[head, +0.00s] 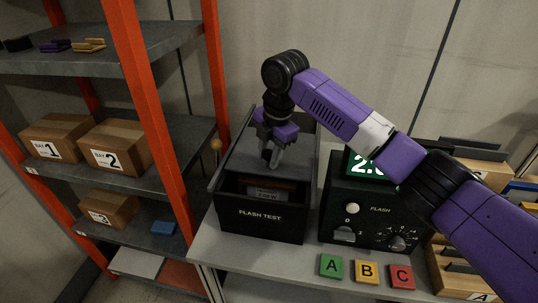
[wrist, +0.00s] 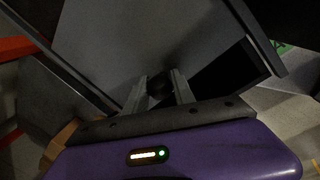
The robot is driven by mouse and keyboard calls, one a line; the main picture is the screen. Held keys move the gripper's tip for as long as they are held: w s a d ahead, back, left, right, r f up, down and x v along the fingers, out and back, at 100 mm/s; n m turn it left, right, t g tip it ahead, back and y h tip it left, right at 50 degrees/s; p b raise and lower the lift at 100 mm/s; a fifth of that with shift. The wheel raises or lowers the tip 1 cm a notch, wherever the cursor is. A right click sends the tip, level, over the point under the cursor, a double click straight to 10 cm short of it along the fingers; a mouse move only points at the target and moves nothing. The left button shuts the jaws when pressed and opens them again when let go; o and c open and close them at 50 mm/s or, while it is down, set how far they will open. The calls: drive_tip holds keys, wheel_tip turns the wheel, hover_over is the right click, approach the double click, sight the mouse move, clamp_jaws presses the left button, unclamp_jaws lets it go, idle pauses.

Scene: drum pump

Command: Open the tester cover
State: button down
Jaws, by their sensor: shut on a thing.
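The tester is a black box marked FLASH TEST (head: 262,222) on the grey bench in the head view. Its grey cover (head: 240,152) spans the rear part of the box, while the front part of the box is uncovered. A dark brown item with a pale label (head: 264,194) shows inside that gap. My gripper (head: 271,160) is over the cover and shut on a small dark knob. The wrist view shows the knob (wrist: 158,86) between the two fingers, with the grey cover (wrist: 120,45) behind it. Whether the cover is slid back or tilted is hard to tell.
A black FLASH control unit (head: 371,213) with a green display stands right of the tester, partly behind my arm. Green, yellow and red lettered blocks (head: 367,272) lie at the bench front. An orange-framed shelf (head: 150,110) with boxes stands close on the left.

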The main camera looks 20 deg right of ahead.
drive_tip(key=shift+r, duration=0.1)
idle(0.8)
drive_tip(key=w+d, duration=0.1)
drive_tip(key=w, duration=0.1)
drive_tip(key=w+d, duration=0.4)
drive_tip(key=w, duration=0.1)
drive_tip(key=shift+p, duration=0.3)
drive_tip(key=c, duration=1.3)
unclamp_jaws()
drive_tip(key=shift+c, duration=0.2)
drive_tip(key=shift+s, duration=0.1)
wheel_tip(320, 180, up, 8)
drive_tip(key=s, duration=0.1)
drive_tip(key=shift+s+d+f+b, duration=0.2)
drive_tip(key=shift+d+b, duration=0.1)
drive_tip(key=shift+b, duration=0.15)
drive_tip(key=shift+s, duration=0.1)
